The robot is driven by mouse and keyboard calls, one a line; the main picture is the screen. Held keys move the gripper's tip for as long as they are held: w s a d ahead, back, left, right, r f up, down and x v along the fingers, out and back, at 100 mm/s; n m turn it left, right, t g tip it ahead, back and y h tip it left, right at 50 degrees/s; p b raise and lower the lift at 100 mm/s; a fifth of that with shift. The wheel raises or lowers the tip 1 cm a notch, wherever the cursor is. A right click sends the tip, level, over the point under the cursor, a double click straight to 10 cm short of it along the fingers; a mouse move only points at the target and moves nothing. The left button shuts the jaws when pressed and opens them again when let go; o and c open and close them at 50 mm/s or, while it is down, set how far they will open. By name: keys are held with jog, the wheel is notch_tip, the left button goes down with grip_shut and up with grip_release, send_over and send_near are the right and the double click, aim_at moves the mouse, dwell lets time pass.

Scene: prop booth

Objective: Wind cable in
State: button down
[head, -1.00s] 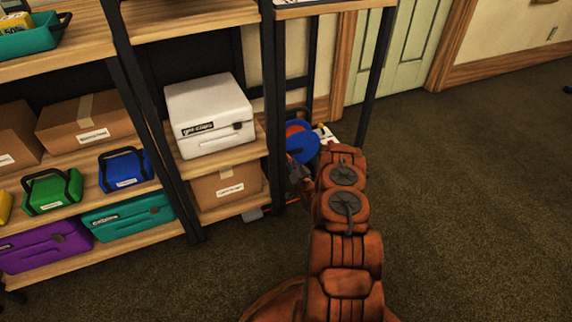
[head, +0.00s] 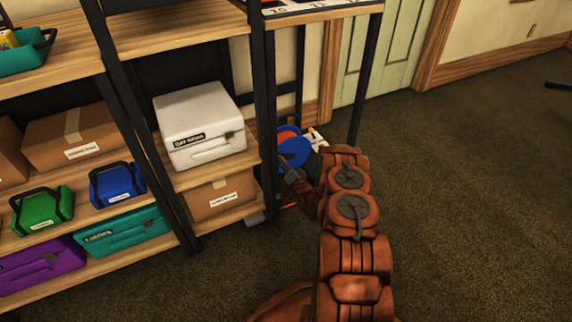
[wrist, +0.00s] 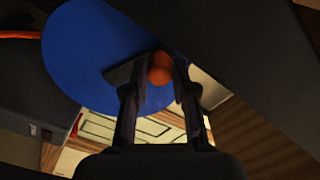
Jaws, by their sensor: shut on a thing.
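A cable reel with a blue disc (head: 294,153) stands low at the foot of the shelving in the head view, with some orange-red showing behind the disc. The blue disc (wrist: 85,55) fills the upper left of the wrist view. An orange knob (wrist: 160,68) sits in front of it at the end of a dark crank bar. My gripper (wrist: 157,82) has its two dark fingers closed around the knob. In the head view my gripper (head: 291,176) is just below the disc, partly hidden by my own arm. The cable's far end is not clear.
Dark shelf posts (head: 266,110) stand close to the left of the reel. A white case (head: 199,128) and a cardboard box (head: 220,198) are on the shelves there. A small white object (head: 318,138) is behind the reel. The carpet (head: 480,190) at right is open.

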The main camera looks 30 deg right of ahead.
jog(key=shift+r, duration=0.1)
jog(key=c, duration=0.9)
grip_release()
jog(key=s, duration=0.4)
jog(key=s+a, duration=0.1)
jog(key=s, duration=0.7)
jog(key=shift+a, duration=0.2)
